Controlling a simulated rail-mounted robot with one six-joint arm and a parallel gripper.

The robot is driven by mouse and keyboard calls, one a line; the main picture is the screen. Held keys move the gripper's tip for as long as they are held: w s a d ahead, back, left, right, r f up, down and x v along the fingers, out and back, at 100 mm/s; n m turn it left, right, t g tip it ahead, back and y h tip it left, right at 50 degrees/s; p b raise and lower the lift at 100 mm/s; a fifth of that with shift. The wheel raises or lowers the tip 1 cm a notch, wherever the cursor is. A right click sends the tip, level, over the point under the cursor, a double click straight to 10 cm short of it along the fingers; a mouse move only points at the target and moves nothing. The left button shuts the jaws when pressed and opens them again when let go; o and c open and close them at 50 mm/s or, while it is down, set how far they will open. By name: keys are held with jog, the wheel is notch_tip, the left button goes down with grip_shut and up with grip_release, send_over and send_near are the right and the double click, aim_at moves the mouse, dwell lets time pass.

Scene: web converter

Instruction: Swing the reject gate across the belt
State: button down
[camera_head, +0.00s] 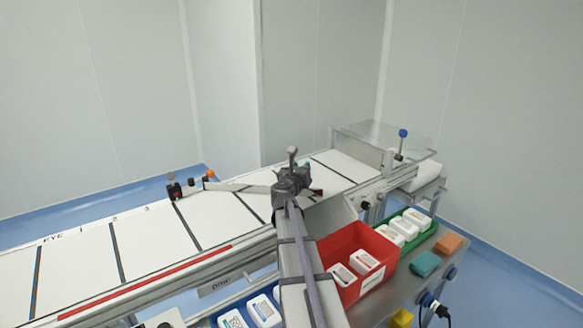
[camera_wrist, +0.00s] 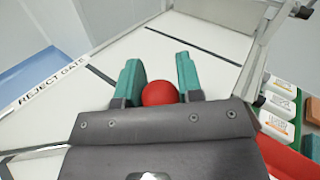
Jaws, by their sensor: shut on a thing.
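The reject gate (camera_head: 238,187) shows in the head view as a thin pale bar lying over the belt (camera_head: 205,220), from an orange-topped post (camera_head: 209,175) at the far edge toward my gripper (camera_head: 308,188). In the wrist view my gripper (camera_wrist: 160,88) has its two teal fingers on either side of a round red knob (camera_wrist: 160,93) and is shut on it. The knob's link to the bar is hidden by my gripper. The words REJECT GATE (camera_wrist: 52,84) show on a pale strip at the left of the wrist view.
A red bin (camera_head: 346,243) with white packs stands at the belt's near side, below my gripper. A green tray (camera_head: 424,230) of packs is to its right.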

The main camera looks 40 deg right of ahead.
jog(key=shift+s+a, duration=0.15)
jog(key=shift+s, duration=0.05)
jog(key=c, duration=1.2)
grip_release()
jog(key=shift+o, duration=2.1)
jog(key=v, duration=1.1)
